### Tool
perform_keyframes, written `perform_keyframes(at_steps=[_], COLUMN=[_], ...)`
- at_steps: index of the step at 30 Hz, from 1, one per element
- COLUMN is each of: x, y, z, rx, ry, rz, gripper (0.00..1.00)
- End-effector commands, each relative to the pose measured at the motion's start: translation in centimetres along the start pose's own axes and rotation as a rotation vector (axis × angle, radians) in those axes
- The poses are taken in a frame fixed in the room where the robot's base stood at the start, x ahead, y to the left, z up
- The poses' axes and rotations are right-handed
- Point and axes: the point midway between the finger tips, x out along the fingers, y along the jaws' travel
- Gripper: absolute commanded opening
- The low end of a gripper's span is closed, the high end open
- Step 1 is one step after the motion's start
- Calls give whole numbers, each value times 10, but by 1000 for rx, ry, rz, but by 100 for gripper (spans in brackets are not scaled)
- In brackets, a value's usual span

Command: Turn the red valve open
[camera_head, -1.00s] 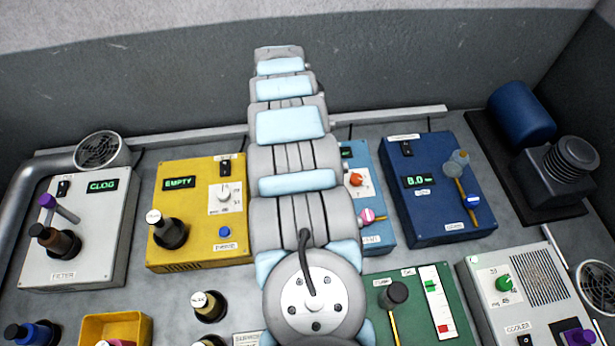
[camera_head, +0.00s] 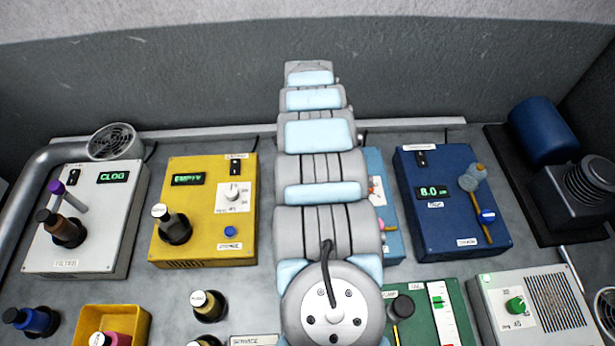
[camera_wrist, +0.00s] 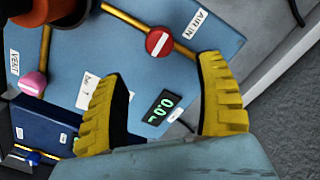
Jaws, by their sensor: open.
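The red valve (camera_wrist: 159,43) is a round red handle with a white bar, on a brass pipe marked AIR IN on the light blue box (camera_wrist: 150,75) in the wrist view. The bar lies crosswise to the pipe. My gripper (camera_wrist: 163,66) is open, with its two yellow fingers apart and nothing between them. In the picture the valve shows just beyond the gap between the fingertips; I cannot tell the distance or any contact. The box's green display (camera_wrist: 161,106) reads 0.0. In the head view my arm hides the gripper, the red valve and most of this box.
A pink valve (camera_wrist: 33,84) marked VENT sits on the same box. A dark blue box (camera_head: 451,205) with a blue valve (camera_head: 488,216) stands to its right in the head view. A yellow box (camera_head: 203,210) is left of my arm, and a green box (camera_head: 420,320) is nearer.

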Motion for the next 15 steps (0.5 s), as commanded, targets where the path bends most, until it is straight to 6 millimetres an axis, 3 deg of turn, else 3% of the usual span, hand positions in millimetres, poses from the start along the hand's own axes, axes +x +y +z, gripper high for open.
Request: perform_keyframes(at_steps=[3, 15], x=[19, 59], y=[2, 0], z=[2, 1], rx=[0, -1], ry=[-4, 0], rz=[3, -1], gripper=[71, 71])
